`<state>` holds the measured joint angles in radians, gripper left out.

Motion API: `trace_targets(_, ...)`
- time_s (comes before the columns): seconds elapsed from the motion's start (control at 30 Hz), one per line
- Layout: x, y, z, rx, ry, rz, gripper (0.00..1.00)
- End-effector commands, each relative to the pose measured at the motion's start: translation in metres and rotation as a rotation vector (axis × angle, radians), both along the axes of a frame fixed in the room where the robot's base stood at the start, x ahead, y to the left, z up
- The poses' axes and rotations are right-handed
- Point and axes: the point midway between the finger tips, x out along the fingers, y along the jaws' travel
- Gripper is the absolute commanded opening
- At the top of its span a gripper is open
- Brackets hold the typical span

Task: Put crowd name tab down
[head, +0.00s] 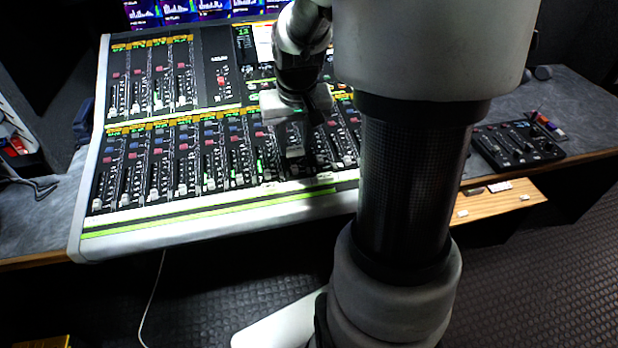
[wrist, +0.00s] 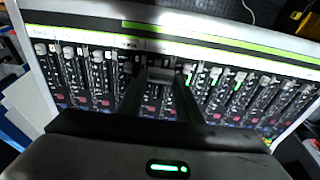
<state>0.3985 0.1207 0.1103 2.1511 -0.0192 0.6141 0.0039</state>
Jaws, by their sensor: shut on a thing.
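My gripper (head: 295,140) is over the lower fader bank of the mixing console (head: 215,225), right of its middle. It is shut on a small pale grey piece, which I take to be the crowd name tab (head: 295,153). In the wrist view the tab (wrist: 160,75) shows between the two dark fingers of my gripper (wrist: 160,90), above the fader channels. Its lettering cannot be read. Whether it touches the console is unclear. My arm hides the console's right part in the head view.
White label pieces sit along the console's front strip, one in the wrist view (wrist: 129,43). A wooden pull-out shelf (head: 490,206) at right holds small dark and pale pieces. A small black control box (head: 517,143) stands on the right desk. Raised faders fill the console surface.

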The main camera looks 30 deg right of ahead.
Motion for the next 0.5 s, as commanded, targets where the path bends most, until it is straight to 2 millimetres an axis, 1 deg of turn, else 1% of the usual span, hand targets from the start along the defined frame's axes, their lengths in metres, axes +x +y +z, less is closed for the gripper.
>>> trace_targets(0.07, 0.0, 0.0, -0.001, 0.001, 0.003, 0.0, 0.11)
trace_targets(0.13, 0.0, 0.0, -0.008, 0.002, 0.006, 0.0, 0.11)
trace_targets(0.33, -0.001, 0.0, -0.047, 0.002, 0.007, 0.001, 0.11)
trace_targets(0.4, -0.001, 0.0, -0.056, 0.002, 0.007, 0.0, 0.11)
trace_targets(0.5, 0.0, 0.0, -0.063, 0.001, 0.004, 0.0, 0.11)
